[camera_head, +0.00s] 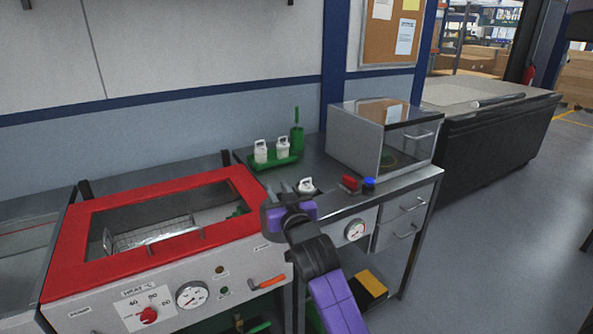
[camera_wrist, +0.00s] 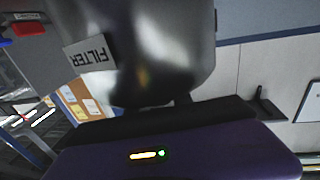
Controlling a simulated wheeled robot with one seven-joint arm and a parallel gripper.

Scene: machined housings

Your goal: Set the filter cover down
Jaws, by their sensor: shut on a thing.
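My gripper (camera_head: 286,205) is over the front of the steel bench, close to the red-framed bath. In the wrist view a large shiny grey metal piece with rounded corners, seemingly the filter cover (camera_wrist: 165,45), fills the upper middle, right against my dark gripper (camera_wrist: 180,102). My gripper is shut on it, though the fingertips are hard to make out. In the head view I cannot clearly make out the cover. A FILTER label (camera_wrist: 90,53) shows upside down at the cover's left edge. A white handled part (camera_head: 306,187) sits on the bench just beyond my gripper.
A green tray (camera_head: 275,163) with two white handled parts stands at the back. A clear-fronted box (camera_head: 380,140) takes the right of the bench. Red (camera_head: 350,183) and blue (camera_head: 369,183) knobs are nearby. The red-framed bath (camera_head: 75,245) is at left.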

